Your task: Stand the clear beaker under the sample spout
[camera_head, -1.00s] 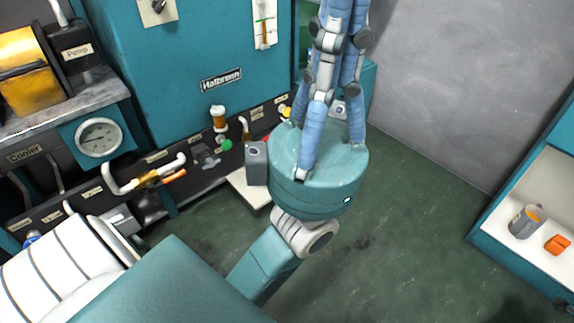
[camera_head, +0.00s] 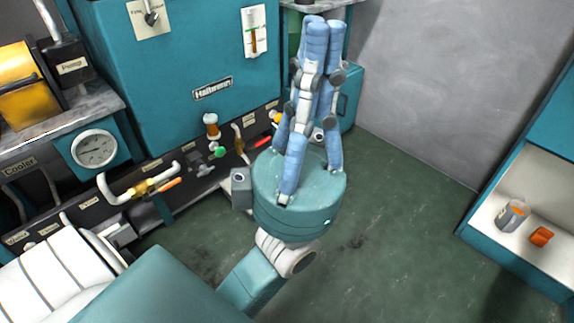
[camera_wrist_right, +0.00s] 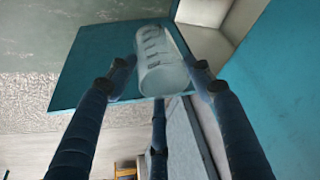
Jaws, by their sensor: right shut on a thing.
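The clear beaker (camera_wrist_right: 162,62) shows in the right wrist view, a see-through cylinder with dark markings on its side. My right gripper (camera_wrist_right: 160,80) is shut on it, with blue fingers on both sides and a third below. The right gripper is outside the head view.
The teal machine (camera_head: 190,60) stands behind the dark panel, with a bent white pipe (camera_head: 110,190) and orange-handled valve (camera_head: 168,184). The green floor (camera_head: 400,210) is clear.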

